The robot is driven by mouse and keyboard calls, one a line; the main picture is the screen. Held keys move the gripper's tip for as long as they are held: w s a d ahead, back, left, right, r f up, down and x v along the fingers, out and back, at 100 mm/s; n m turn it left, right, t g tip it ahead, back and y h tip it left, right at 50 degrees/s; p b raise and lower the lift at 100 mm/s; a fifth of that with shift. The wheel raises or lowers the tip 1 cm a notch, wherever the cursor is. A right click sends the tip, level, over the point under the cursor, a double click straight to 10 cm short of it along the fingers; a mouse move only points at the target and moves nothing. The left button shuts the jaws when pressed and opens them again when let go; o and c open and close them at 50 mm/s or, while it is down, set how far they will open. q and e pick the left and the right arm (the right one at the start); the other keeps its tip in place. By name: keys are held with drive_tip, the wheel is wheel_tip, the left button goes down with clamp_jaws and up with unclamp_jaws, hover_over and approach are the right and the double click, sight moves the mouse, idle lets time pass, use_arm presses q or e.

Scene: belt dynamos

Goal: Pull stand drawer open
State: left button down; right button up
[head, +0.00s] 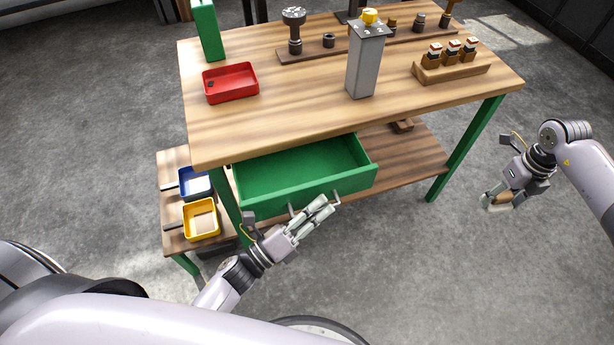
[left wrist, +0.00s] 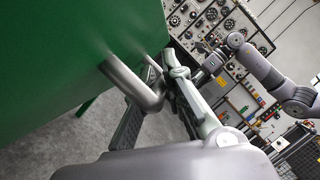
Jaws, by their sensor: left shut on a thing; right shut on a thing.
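The green stand drawer (head: 300,170) is pulled out from under the wooden tabletop and its inside looks empty. Its grey bar handle (head: 292,210) is on the front face and also shows close up in the left wrist view (left wrist: 135,84). My left gripper (head: 324,208) is at the handle, its fingers shut on it; the fingers hide part of the bar. In the left wrist view the green front (left wrist: 70,50) fills the upper left. My right gripper (head: 507,192) is away from the table at the right, shut on a small tan and grey part (head: 498,201), partly hidden by its fingers.
The workbench top (head: 300,115) holds a red tray (head: 230,83), a grey box column (head: 366,62) and a wooden rack (head: 452,70). Blue (head: 195,184) and yellow bins (head: 201,219) stand on a low shelf left of the drawer. The floor in front is clear.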

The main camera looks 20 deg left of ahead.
use_arm(q)
drive_tip(key=s+d, duration=0.5)
drive_tip(key=s, duration=0.3)
drive_tip(key=shift+d, duration=0.25)
use_arm(e)
drive_tip(key=shift+r, duration=0.2)
use_arm(q)
drive_tip(key=shift+s+f, duration=0.1)
drive_tip(key=c, duration=2)
unclamp_jaws()
drive_tip(key=shift+o, duration=0.2)
drive_tip(key=v, duration=1.2)
